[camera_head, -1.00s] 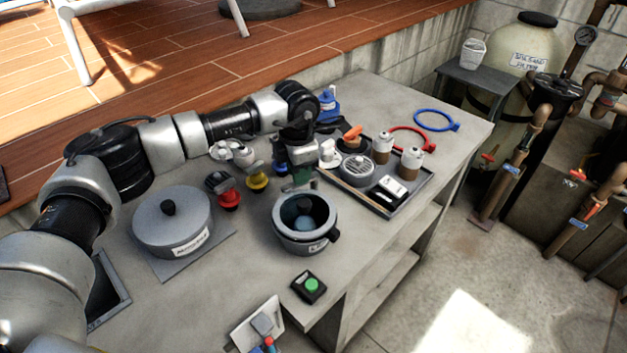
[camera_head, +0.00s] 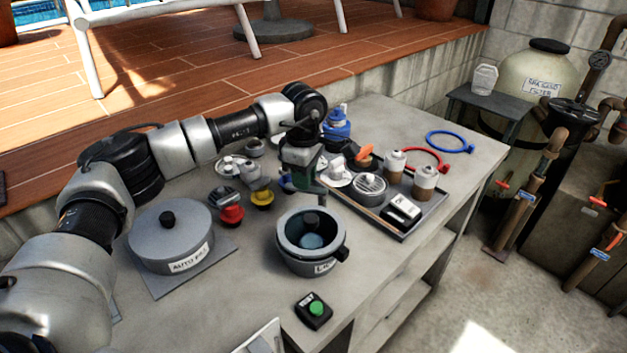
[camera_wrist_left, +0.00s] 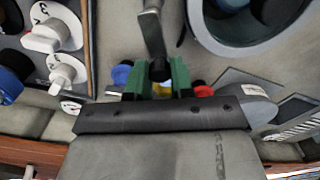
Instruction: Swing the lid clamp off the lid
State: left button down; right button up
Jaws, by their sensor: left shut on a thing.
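My left gripper (camera_head: 308,186) hangs over the bench just behind a round grey pot (camera_head: 285,262). In the left wrist view the green fingertips (camera_wrist_left: 160,78) are shut on a grey metal bar (camera_wrist_left: 152,35), which looks like the clamp's arm. The bar runs from the fingers toward the picture's top, beside the pot's rim (camera_wrist_left: 205,38). The pot's top is open to view, with a bluish round part and a dark knob (camera_head: 311,220) inside. My right gripper is not in view.
A wide lidded grey pot (camera_head: 170,240) stands to the left. Red (camera_head: 231,213) and yellow (camera_head: 262,198) knobs sit between it and the gripper. A tray (camera_head: 400,233) with jars is close on the right. A green-button box (camera_head: 314,310) is in front.

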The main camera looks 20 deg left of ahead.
pick_arm(q)
jog(key=shift+w+r+m, duration=0.1)
jog(key=shift+w+m, duration=0.05)
jog(key=shift+m, duration=0.15)
jog(key=c, duration=1)
grip_release()
notch_tip(320, 180, up, 11)
jog(key=shift+f+b, duration=0.1)
jog(key=shift+b, duration=0.65)
jog(key=shift+f, duration=0.15)
